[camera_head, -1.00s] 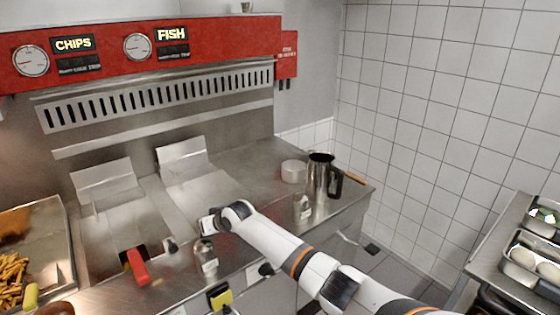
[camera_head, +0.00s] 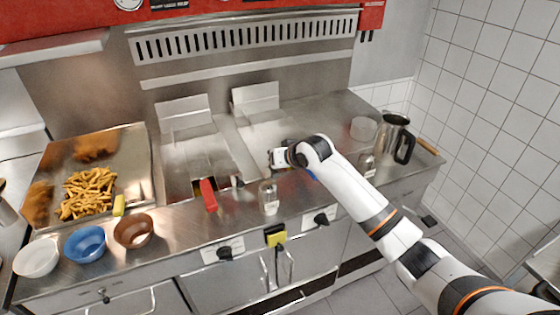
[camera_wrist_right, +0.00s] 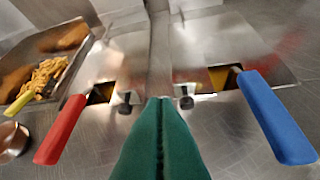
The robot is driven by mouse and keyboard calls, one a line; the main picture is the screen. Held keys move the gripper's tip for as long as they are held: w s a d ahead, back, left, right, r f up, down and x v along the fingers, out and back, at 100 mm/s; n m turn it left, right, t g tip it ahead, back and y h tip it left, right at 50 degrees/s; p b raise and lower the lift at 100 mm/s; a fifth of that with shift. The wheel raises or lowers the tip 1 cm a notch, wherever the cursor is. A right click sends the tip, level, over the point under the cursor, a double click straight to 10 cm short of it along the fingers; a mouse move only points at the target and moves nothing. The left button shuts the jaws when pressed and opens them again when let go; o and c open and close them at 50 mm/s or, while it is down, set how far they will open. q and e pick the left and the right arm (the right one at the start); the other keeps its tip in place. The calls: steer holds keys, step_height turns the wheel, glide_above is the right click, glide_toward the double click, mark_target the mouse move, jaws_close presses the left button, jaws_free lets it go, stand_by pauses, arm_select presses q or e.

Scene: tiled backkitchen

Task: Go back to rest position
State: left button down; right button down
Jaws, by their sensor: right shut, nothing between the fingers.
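My right arm reaches in from the lower right of the head view. Its gripper (camera_head: 276,158) is over the front of the fryer counter, between the two fryer wells. In the right wrist view the green fingers (camera_wrist_right: 160,145) are pressed together with nothing between them. A red basket handle (camera_wrist_right: 62,130) lies left of the fingers and a blue basket handle (camera_wrist_right: 277,117) lies right of them, both apart from the gripper. The red handle also shows in the head view (camera_head: 208,195). My left gripper is not in view.
A tray of fries (camera_head: 88,192) is at the left. White (camera_head: 37,258), blue (camera_head: 85,244) and brown (camera_head: 133,231) bowls stand along the front edge. A glass shaker (camera_head: 268,198) is near the gripper. A metal jug (camera_head: 393,138) stands at the right end of the counter.

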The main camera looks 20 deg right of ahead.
steer(key=s+a+f+n+g, duration=0.1)
steer(key=s+a+f+g, duration=0.3)
steer(key=s, duration=0.6)
steer(key=s+a+f+n+t, duration=0.1)
steer(key=s+a+f, duration=0.1)
steer(key=s+f, duration=0.65)
steer(key=s+d+g+h, duration=0.2)
steer(key=s+g, duration=0.1)
steer(key=s, duration=2.2)
step_height(320, 180, down, 29)
steer(key=n+g+b, duration=0.1)
steer(key=g+b, duration=0.1)
steer(key=s+d+f+b, duration=0.1)
steer(key=s+d+f, duration=0.2)
steer(key=s+f, duration=1.3)
steer(key=shift+s+f+g, duration=0.35)
steer(key=shift+s+g, duration=0.05)
steer(key=shift+s, duration=0.1)
steer(key=shift+s+d, duration=0.1)
